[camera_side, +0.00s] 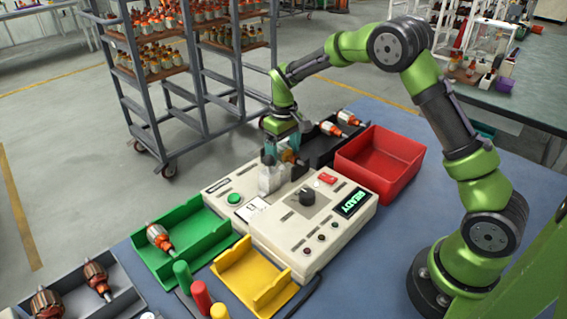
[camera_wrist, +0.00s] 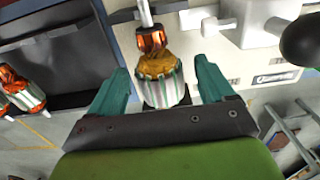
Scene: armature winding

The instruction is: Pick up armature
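My gripper (camera_side: 283,146) is over the back of the white tester, with its teal fingers pointing down. In the wrist view the gripper (camera_wrist: 160,80) is open, with one finger on each side of an armature (camera_wrist: 158,70). This armature has a copper-orange winding, a striped white and green core and a metal shaft. A gap shows between it and each finger. In the side view the same armature (camera_side: 288,156) sits at the tester, partly hidden by the fingers. The white tester (camera_side: 300,238) has a display reading READY.
A black tray (camera_side: 318,152) with two armatures (camera_side: 331,128) is behind the tester. A red bin (camera_side: 385,175) is to the right. A green tray (camera_side: 205,240) with one armature (camera_side: 158,238), a yellow tray (camera_side: 245,275) and a grey tray (camera_side: 125,300) with armatures stand at left and front.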

